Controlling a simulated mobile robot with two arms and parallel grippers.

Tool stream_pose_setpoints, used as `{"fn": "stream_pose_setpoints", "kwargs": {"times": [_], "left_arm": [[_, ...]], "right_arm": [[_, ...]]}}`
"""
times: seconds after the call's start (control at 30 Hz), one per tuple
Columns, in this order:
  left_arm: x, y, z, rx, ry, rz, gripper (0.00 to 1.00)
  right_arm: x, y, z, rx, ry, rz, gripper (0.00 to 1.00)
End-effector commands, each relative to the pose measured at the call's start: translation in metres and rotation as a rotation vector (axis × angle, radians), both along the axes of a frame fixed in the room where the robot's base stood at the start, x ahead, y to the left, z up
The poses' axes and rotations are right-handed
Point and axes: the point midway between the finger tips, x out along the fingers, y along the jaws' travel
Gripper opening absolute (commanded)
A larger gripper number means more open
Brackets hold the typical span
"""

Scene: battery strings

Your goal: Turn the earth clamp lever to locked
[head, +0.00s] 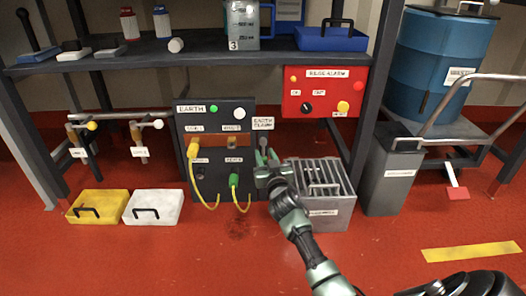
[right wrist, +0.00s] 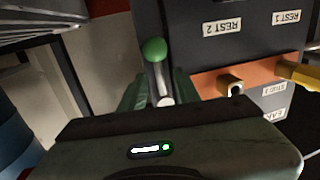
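The earth panel (head: 242,177) is a dark upright board with an "EARTH" label, a green lamp and a brown bar. The "EARTH CLAMP" label (head: 263,123) is at its right side. The clamp lever below it is a metal rod with a green round knob (right wrist: 154,50), best seen in the right wrist view, where the labels are upside down. My right gripper (head: 265,158) is at the lever. Its green fingers (right wrist: 159,92) stand on either side of the rod, apparently apart. Contact is hard to judge. My left gripper is out of view.
A grey slatted box (head: 328,218) stands right of the panel, close to my right arm. A red relay alarm box (head: 322,92) hangs above. Yellow and green plugs with cables are on the panel. Yellow (head: 85,219) and white (head: 137,221) blocks lie left. The front floor is clear.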

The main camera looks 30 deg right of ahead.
Motion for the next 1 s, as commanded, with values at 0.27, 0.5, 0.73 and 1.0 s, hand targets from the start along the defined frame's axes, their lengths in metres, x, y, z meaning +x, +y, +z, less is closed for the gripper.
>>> {"fn": "stream_pose_setpoints", "kwargs": {"times": [0.27, 0.5, 0.73, 1.0], "left_arm": [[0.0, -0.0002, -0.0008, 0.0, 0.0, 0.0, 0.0], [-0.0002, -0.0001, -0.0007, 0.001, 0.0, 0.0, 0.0], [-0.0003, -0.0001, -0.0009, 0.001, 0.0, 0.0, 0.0], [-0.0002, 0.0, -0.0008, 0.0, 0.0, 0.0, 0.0]], "right_arm": [[0.0002, 0.0007, 0.0003, 0.0, 0.0, -0.001, 0.32], [0.0001, 0.0007, 0.0, 0.0, 0.0, -0.001, 0.0], [0.0002, 0.0008, -0.0004, 0.0, 0.001, -0.001, 0.0], [0.0002, 0.001, -0.0007, 0.0, 0.001, -0.001, 0.0]]}}
